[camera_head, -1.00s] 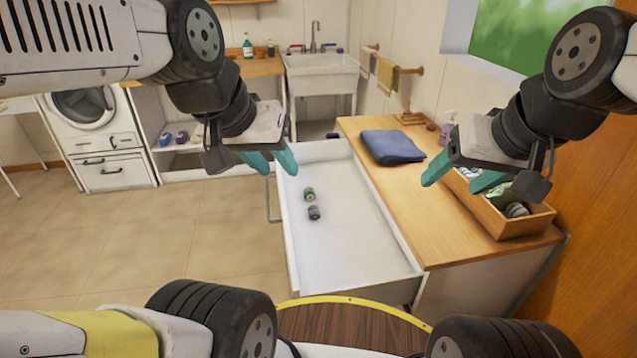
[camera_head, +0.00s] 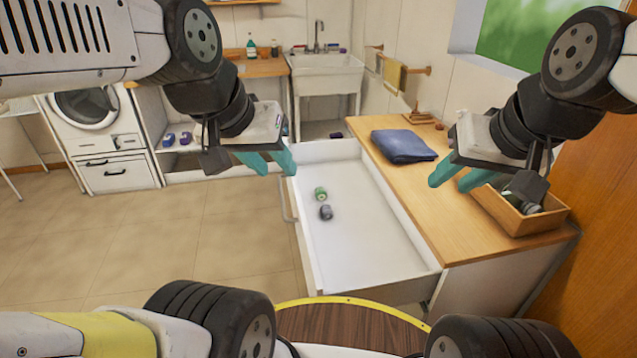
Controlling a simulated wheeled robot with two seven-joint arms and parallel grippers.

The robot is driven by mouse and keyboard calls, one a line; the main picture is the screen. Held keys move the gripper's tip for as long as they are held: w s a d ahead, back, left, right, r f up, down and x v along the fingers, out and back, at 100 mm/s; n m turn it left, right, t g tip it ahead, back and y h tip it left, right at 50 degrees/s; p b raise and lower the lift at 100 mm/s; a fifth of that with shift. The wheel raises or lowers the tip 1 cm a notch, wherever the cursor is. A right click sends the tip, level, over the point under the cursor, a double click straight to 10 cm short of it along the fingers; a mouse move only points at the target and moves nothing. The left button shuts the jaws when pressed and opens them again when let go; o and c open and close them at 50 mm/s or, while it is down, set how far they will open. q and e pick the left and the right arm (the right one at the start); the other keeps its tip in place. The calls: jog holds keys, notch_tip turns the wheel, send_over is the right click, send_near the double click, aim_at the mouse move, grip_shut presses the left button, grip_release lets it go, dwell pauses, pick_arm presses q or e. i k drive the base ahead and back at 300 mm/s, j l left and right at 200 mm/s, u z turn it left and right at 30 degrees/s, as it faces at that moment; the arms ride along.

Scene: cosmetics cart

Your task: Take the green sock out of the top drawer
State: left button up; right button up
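The top drawer (camera_head: 375,245) stands pulled open, white inside. A small rolled green sock (camera_head: 320,194) lies in it toward the left side. A rolled grey sock (camera_head: 326,212) lies right beside it, on the near side. My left gripper (camera_head: 277,164) has its teal fingers apart and empty, above the drawer's far left corner. My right gripper (camera_head: 450,182) has its teal fingers apart and empty, over the wooden counter to the right of the drawer.
A folded blue cloth (camera_head: 403,146) lies on the counter (camera_head: 445,205). A wooden box (camera_head: 515,219) with items stands under my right gripper's wrist, partly hidden. A sink (camera_head: 325,75) stands at the back. The floor left of the drawer is clear.

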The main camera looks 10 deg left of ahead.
aim_at(320, 194)
jog(key=j+z, duration=0.2)
jog(key=j, duration=0.75)
jog(key=k+j+z, duration=0.1)
jog(key=j+z, duration=0.15)
jog(key=j, duration=0.65)
jog(key=i+j+z, duration=0.1)
jog(key=j, duration=0.2)
jog(key=i+j+z, duration=0.1)
jog(key=j, duration=0.25)
jog(key=i+j+z, duration=0.1)
jog(key=j, duration=0.25)
jog(key=i+j+z, duration=0.15)
jog(key=j, duration=0.15)
jog(key=i+j+z, duration=0.15)
jog(key=i, duration=0.3)
jog(key=i+j+z, duration=0.15)
jog(key=i, duration=0.3)
jog(key=l, duration=0.1)
